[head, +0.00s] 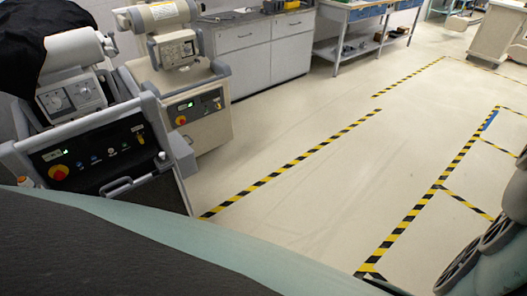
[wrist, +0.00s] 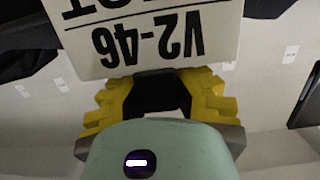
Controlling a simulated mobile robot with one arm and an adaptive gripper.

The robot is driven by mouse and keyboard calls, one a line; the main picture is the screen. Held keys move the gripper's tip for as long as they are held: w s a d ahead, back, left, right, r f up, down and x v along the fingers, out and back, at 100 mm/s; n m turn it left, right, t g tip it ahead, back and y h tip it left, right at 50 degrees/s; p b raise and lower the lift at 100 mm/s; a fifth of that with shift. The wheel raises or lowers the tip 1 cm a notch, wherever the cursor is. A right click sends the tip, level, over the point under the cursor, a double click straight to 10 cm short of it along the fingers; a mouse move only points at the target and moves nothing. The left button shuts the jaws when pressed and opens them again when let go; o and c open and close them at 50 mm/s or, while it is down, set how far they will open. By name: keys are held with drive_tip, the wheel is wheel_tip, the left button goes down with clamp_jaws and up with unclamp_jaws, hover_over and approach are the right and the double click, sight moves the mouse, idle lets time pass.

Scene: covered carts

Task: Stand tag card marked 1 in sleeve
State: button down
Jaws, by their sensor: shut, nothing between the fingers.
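My gripper (wrist: 156,82) shows in the wrist view with its yellow fingers drawn together and nothing between them. Past the fingertips is a white sign (wrist: 150,55), upside down in the picture, with black "V2-46" and a second line cut off by the top edge. I cannot tell how far the fingertips are from the sign. I see no tag card marked 1 and no sleeve that I can make out in either view. My gripper is not in the head view.
Grey cabinets (head: 262,55) and a blue-edged bench (head: 365,15) line the back. The floor with striped tape (head: 300,158) is open.

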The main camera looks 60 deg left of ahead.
wheel_tip(320, 180, down, 10)
drive_tip(key=b, duration=1.1)
idle(0.4)
drive_tip(key=shift+f+b, duration=1.05)
drive_tip(key=shift+b, duration=0.45)
drive_tip(key=c, duration=1)
unclamp_jaws()
drive_tip(key=shift+a, duration=0.1)
drive_tip(key=a, duration=0.4)
drive_tip(key=a+r, duration=0.1)
drive_tip(key=a, duration=0.3)
drive_tip(key=s+a+r, duration=0.1)
drive_tip(key=a, duration=0.2)
drive_tip(key=shift+a+r, duration=0.1)
drive_tip(key=shift+a, duration=0.3)
